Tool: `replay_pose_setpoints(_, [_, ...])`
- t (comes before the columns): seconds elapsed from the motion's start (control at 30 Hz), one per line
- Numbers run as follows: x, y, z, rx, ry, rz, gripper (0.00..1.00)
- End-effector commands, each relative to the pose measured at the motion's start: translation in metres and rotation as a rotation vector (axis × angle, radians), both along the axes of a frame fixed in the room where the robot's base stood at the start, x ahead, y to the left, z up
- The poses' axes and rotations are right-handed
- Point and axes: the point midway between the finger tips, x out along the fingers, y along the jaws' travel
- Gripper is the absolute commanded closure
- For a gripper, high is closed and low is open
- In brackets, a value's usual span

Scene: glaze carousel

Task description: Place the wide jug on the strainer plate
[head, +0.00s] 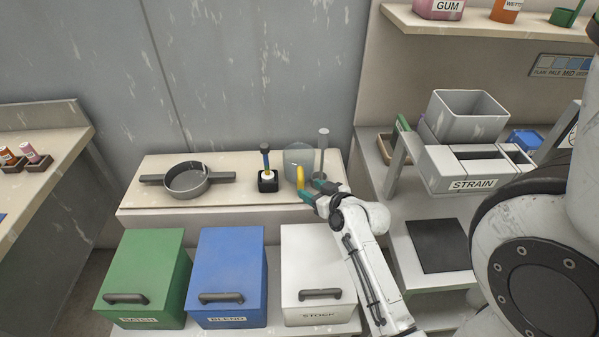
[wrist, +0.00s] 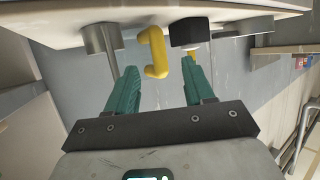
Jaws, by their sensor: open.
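The wide jug (head: 303,155) looks like the clear, pale vessel with a yellow handle standing on the back bench. In the wrist view its yellow handle (wrist: 154,52) shows just past the fingertips, between them, while its clear body is hard to make out. My gripper (head: 313,190) is at the jug's front with its green fingers open; in the wrist view the gripper (wrist: 158,78) shows a gap on both sides of the handle. A grey unit labelled STRAIN (head: 435,172) stands on the right bench; I cannot clearly tell the strainer plate on it.
On the back bench (head: 140,198) are a grey pan (head: 187,190), a black holder (head: 268,182) with a tool, and a grey post (head: 323,140) close right of the jug. Green (head: 145,270), blue (head: 230,265) and white (head: 305,265) boxes stand below in front.

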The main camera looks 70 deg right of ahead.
Motion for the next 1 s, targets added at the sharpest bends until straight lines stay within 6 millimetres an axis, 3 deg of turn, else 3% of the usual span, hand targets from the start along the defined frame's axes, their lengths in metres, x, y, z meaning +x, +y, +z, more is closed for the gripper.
replay_pose_setpoints(0.4, [0.034,-0.026,-0.022,0.002,0.001,0.001,0.47])
replay_pose_setpoints(0.7, [0.037,-0.028,-0.024,0.001,0.002,0.000,0.47])
replay_pose_setpoints(1.0, [0.037,-0.028,-0.024,0.001,0.002,0.000,0.76])
